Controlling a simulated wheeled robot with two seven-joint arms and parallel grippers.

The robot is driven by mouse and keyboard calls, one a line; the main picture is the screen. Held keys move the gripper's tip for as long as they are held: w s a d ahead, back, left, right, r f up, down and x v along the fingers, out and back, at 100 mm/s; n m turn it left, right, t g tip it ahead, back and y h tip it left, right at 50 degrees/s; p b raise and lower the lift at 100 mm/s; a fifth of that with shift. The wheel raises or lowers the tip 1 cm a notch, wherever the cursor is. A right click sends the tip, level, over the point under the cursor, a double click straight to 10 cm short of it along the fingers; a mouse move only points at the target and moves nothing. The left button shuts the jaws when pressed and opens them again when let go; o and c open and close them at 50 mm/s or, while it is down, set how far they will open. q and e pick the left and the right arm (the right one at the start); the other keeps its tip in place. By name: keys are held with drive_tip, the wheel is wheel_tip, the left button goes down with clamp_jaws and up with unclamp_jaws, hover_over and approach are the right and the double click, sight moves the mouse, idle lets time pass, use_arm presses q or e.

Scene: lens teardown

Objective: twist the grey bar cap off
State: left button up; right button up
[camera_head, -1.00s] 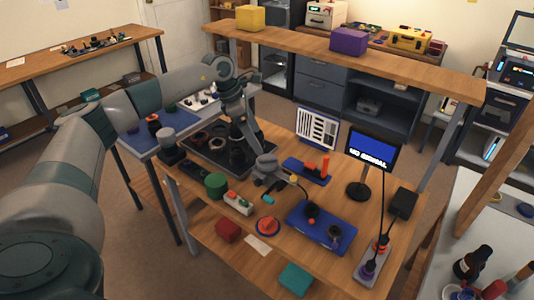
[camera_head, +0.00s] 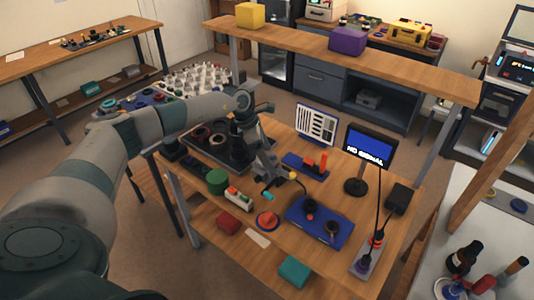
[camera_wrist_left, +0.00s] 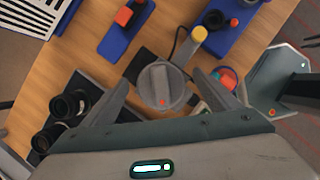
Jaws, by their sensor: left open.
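The grey bar cap (camera_wrist_left: 153,82) shows in the left wrist view as a round grey disc with a raised bar across it and a red dot near its lower edge. My left gripper (camera_wrist_left: 160,78) is open, with one finger to the left of the cap and the other to its right. Both fingers look apart from the cap. In the head view my left gripper (camera_head: 264,172) points down over the middle of the bench and largely hides the cap. My right gripper is not in view.
A grey lever with a yellow knob (camera_wrist_left: 200,33) stands close beside the cap. A dark tray (camera_head: 232,165) with lens rings lies to the left. A blue box (camera_head: 320,223), a red-and-blue round piece (camera_head: 267,220) and a monitor (camera_head: 369,147) stand around. An upper shelf (camera_head: 350,55) spans the back.

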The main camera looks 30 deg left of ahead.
use_arm(q)
drive_tip(key=c, duration=1.1)
drive_tip(key=shift+r+n+p, duration=0.1)
drive_tip(key=shift+n+p, duration=0.4)
drive_tip(key=shift+p, duration=0.05)
drive_tip(key=shift+n+t+y+p, duration=0.4)
drive_tip(key=shift+n+p, duration=0.1)
drive_tip(key=shift+n, duration=0.2)
